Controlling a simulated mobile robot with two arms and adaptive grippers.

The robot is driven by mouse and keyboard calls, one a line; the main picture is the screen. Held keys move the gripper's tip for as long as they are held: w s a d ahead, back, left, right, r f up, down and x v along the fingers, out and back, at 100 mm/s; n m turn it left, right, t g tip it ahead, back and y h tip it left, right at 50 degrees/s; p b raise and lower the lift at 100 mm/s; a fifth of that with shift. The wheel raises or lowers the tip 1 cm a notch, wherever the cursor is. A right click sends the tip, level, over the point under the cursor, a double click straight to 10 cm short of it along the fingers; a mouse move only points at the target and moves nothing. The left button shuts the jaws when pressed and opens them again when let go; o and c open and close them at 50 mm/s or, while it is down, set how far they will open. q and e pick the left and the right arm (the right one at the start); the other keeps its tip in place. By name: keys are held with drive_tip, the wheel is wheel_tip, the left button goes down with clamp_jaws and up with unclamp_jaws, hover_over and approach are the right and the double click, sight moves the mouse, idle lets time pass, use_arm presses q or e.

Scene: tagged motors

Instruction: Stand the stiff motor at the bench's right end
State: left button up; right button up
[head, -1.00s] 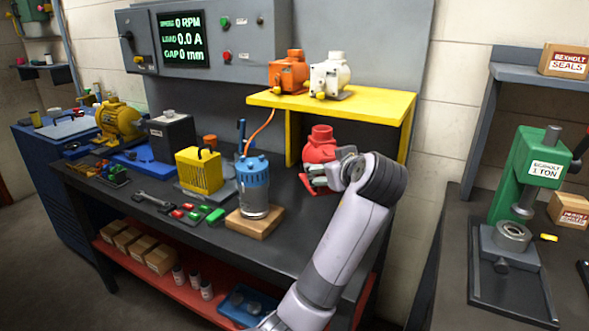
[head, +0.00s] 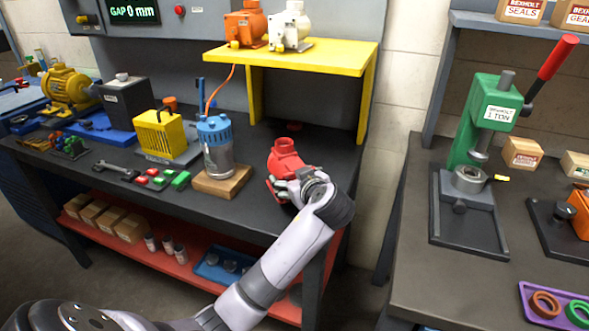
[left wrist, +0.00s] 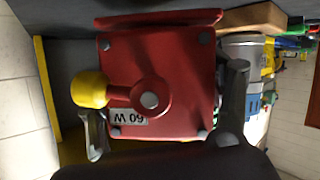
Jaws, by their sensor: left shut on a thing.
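My left gripper (head: 290,184) is shut on a red motor (head: 285,153) at the right end of the dark bench (head: 255,215). I cannot tell whether the motor touches the bench top. In the left wrist view the red motor (left wrist: 160,75) lies between the gripper's fingers (left wrist: 165,137), with a yellow knob and a "60 W" label. An orange motor (head: 245,27) and a white motor (head: 290,27) stand side by side on the yellow shelf (head: 330,57). No view shows which motor is stiff. My right gripper is out of view.
A blue pump (head: 217,145) on a wooden block (head: 222,183) stands left of the red motor. Further left are a yellow heater-like box (head: 160,133), small red and green parts, and a wrench. A green press (head: 490,115) stands on a separate table to the right.

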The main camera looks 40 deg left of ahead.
use_arm(q)
drive_tip(key=shift+f, duration=1.75)
drive_tip(key=o, duration=1.5)
drive_tip(key=shift+s+f, duration=0.1)
drive_tip(key=shift+f, duration=0.2)
drive_tip(key=o, duration=0.3)
drive_tip(key=shift+s+d+r, duration=0.1)
drive_tip(key=shift+o, duration=0.9)
drive_tip(key=v, duration=1.2)
drive_tip(key=shift+b, duration=0.35)
drive_tip(key=shift+d, duration=0.1)
